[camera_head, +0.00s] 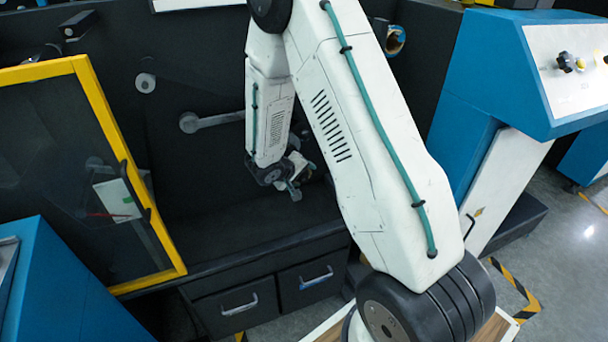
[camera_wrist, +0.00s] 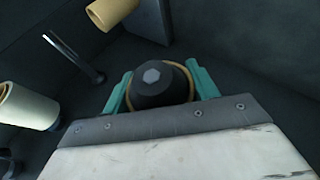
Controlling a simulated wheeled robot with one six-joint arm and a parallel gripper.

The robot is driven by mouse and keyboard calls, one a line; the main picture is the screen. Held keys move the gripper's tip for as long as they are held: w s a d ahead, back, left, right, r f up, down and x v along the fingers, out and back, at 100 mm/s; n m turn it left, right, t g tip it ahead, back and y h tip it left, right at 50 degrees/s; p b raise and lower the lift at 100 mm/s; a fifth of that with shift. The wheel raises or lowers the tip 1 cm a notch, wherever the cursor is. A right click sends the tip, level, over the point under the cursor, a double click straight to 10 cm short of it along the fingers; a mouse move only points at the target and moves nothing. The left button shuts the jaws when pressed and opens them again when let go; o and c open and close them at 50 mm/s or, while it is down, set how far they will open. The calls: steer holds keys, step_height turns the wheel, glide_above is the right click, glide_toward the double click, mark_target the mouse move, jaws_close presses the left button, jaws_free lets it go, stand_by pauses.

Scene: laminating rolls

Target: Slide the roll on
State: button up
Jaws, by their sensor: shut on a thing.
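My gripper (camera_wrist: 160,88) shows in the wrist view with a teal finger on each side, shut on a roll. Only a thin tan rim of the held roll (camera_wrist: 190,80) shows, behind a black rounded part with a pale hexagonal tip. I cannot tell whether that black part is inside the roll or only in front of it. In the head view my gripper (camera_head: 290,184) hangs inside the dark machine bay, and the held roll cannot be made out. A bare metal rod (camera_wrist: 75,58) stands apart at upper left in the wrist view; a rod (camera_head: 212,121) juts from the back wall in the head view.
A cream roll (camera_wrist: 28,106) lies at left and a yellow roll (camera_wrist: 110,12) at the top of the wrist view. In the head view, a yellow-framed door (camera_head: 128,180) is at left, a blue console (camera_head: 480,80) at right, and drawers (camera_head: 240,305) below.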

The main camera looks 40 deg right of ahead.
steer(key=o, duration=1.1)
steer(key=v, duration=0.8)
steer(key=s+a+r+n+g+y, duration=0.15)
steer(key=s+r+g, duration=0.5)
steer(key=s, duration=0.65)
steer(key=s+a+r+t+y, duration=0.2)
steer(key=s+a+r+y, duration=0.2)
steer(key=s+r, duration=0.4)
steer(key=s+a+r+t+y, duration=0.3)
steer(key=s+a+r, duration=0.3)
steer(key=s+r, duration=0.3)
steer(key=shift+s+a+r+y, duration=0.2)
steer(key=shift+a+r+y, duration=0.25)
steer(key=shift+r, duration=0.2)
